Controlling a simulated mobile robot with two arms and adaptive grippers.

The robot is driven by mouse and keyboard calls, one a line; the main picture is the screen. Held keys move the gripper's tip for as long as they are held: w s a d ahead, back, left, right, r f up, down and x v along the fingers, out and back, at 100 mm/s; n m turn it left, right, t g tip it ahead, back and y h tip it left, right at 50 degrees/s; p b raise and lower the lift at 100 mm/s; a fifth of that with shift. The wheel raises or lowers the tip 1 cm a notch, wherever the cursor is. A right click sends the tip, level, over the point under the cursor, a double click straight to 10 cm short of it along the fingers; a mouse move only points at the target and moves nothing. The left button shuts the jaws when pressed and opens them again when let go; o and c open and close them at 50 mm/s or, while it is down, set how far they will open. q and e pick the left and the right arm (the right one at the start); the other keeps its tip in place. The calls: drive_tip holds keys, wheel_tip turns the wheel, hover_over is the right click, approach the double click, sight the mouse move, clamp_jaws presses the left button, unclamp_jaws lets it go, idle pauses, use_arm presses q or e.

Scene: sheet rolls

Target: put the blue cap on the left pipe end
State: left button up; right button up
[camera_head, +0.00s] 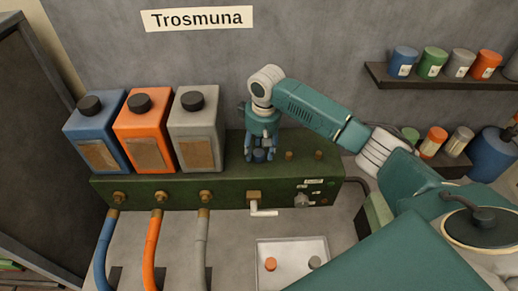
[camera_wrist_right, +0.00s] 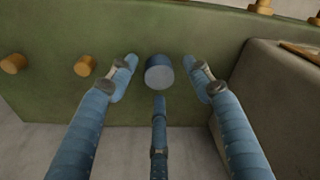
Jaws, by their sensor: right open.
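The blue cap (camera_head: 259,156) sits upright on top of the green box (camera_head: 330,143), at the left end of a row with two bare brass pipe ends, the middle one (camera_head: 289,155) and the right one (camera_head: 318,155). The cap hides whatever is under it. My right gripper (camera_head: 262,152) points down over the cap, fingers open. In the right wrist view the blue cap (camera_wrist_right: 160,72) lies between the spread fingertips, with gaps to the two side fingers. I cannot tell whether the third finger touches it. My left gripper is not in view.
A white tray (camera_head: 263,248) holds an orange cap (camera_head: 270,264) and a grey cap (camera_head: 315,262). Blue (camera_head: 95,132), orange (camera_head: 143,132) and grey (camera_head: 199,130) canisters stand left of my right gripper. A valve handle (camera_head: 264,212) sticks out of the box front.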

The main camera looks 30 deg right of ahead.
wheel_tip(320, 180, up, 12)
drive_tip(key=s, duration=0.1)
drive_tip(key=shift+s, duration=0.15)
drive_tip(key=shift+s+f, duration=0.1)
drive_tip(key=shift+f, duration=0.05)
idle(0.8)
